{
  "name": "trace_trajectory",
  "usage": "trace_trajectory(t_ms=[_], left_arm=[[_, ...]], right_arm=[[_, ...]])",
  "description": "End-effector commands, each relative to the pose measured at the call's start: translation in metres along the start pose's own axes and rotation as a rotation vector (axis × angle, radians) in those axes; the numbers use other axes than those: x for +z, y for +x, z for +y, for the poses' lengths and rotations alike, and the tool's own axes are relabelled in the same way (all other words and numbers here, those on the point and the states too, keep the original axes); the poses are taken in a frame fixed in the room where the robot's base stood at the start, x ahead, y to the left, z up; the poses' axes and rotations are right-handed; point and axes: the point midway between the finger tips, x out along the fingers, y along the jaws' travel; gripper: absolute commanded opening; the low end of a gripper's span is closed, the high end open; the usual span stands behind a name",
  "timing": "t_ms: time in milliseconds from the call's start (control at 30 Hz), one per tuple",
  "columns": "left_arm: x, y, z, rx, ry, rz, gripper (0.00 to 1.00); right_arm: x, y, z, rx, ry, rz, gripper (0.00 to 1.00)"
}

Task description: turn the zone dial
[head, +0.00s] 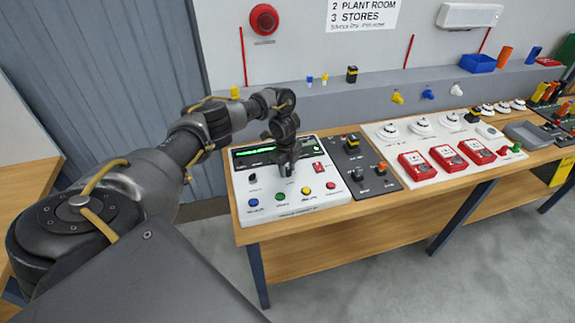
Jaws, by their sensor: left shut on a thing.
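The white control panel (262,206) lies on the bench, with a lit green display strip (262,151) along its back. My left gripper (287,169) reaches down to the middle of the panel, just in front of the display. It is shut on what appears to be the zone dial, which its fingers and wrist hide almost wholly; I cannot read where the dial points. A small black knob (252,178) stands free to its left, and a red switch (318,167) to its right. My right gripper is not in view.
Blue, green, yellow and red buttons (307,190) line the panel's front. A dark module (362,165) sits beside it, then a white board (405,133) with red call points (449,158). A wall shelf (300,97) runs behind the bench.

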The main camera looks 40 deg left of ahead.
Motion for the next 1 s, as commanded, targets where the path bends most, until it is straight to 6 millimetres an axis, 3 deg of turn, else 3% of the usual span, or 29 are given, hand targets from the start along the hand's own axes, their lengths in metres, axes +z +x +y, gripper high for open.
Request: trace_trajectory(t_ms=[667, 700, 833, 1000], left_arm=[[0.0005, 0.0001, -0.0002, -0.001, -0.061, -0.005, 0.09], [0.0005, 0.0001, -0.0002, -0.001, -0.061, -0.005, 0.37], [0.0003, 0.0001, -0.0003, -0.001, -0.061, -0.004, 0.53], [0.0, 0.0001, -0.0005, -0.001, -0.06, -0.004, 0.53]], right_arm=[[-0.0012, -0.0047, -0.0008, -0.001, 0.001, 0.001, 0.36], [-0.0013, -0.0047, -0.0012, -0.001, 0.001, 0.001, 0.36], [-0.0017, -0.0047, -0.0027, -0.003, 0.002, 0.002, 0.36], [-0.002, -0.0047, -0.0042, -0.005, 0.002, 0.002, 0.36]])
